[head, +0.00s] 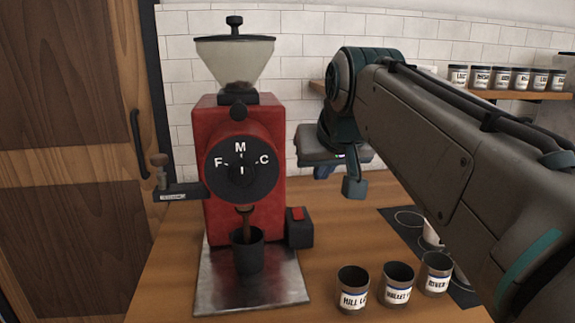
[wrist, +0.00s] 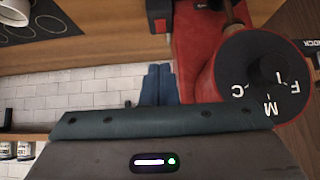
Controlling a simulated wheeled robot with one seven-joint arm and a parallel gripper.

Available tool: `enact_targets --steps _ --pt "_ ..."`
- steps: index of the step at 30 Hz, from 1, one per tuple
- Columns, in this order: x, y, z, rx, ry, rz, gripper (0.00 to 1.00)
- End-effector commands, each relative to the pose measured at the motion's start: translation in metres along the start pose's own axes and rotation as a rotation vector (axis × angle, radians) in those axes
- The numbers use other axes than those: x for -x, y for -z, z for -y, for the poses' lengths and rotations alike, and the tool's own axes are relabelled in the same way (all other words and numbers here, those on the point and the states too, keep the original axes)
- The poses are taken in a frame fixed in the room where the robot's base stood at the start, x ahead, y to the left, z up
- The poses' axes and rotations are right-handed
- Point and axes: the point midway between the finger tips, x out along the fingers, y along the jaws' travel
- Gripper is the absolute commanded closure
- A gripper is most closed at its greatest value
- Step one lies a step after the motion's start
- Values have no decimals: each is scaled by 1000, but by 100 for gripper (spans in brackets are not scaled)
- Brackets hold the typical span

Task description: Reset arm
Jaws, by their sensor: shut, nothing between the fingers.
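My arm reaches in from the right in the head view and bends down at its far end. My gripper (head: 354,186) hangs in the air to the right of the red grinder (head: 279,128), apart from it. In the wrist view my gripper's two fingers (wrist: 158,84) are together, with nothing between them. The red grinder also shows in the wrist view (wrist: 195,50), upside down, with its dial beside the fingers.
A dark cup (head: 247,254) stands under the grinder's spout on a metal tray (head: 222,296). Several labelled cups, including one at the front (head: 353,290), stand on the wooden counter (head: 170,265). A wall shelf (head: 490,94) holds labelled jars. A wooden door (head: 60,160) is at left.

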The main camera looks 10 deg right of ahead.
Motion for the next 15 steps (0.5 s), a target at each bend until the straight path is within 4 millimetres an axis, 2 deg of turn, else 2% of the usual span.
enact_targets --steps 11,15 --pt "1 -1 0 1 1 3 100" --pt "-2 -12 3 2 4 49 100"
